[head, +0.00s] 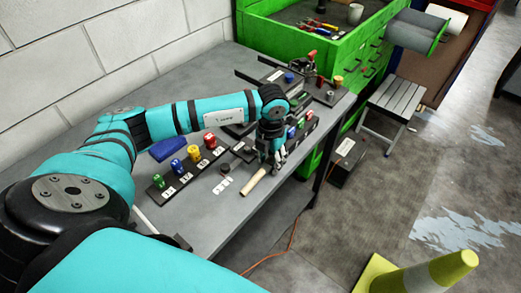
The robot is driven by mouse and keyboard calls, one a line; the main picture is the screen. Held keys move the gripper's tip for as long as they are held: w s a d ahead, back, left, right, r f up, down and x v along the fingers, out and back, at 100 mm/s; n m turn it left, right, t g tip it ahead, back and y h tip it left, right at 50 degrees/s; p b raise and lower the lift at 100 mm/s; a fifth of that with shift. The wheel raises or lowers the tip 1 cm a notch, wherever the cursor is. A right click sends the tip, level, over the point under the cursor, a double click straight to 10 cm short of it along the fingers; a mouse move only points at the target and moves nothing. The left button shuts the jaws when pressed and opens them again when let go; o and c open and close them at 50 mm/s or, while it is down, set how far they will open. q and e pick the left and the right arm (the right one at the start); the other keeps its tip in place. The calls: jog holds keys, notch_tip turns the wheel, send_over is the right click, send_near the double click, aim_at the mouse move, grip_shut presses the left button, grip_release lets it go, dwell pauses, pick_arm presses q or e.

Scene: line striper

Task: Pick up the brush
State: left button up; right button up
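The brush shows as a pale wooden handle (255,184) near the front right edge of the grey workbench (225,230). Its other end is hidden at my gripper. My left gripper (273,164) points down at the upper end of this handle, its fingers at or around it. The view is too small to tell whether the fingers are closed on it. My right gripper is not in view.
A dark rack with green, blue, yellow and red pieces (193,153) lies left of the gripper. A blue block (168,149) lies behind it. A green tool cabinet (335,50), a grey stool (394,100) and a yellow-white cone (430,275) stand around the bench.

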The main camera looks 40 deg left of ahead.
pick_arm(q)
grip_shut()
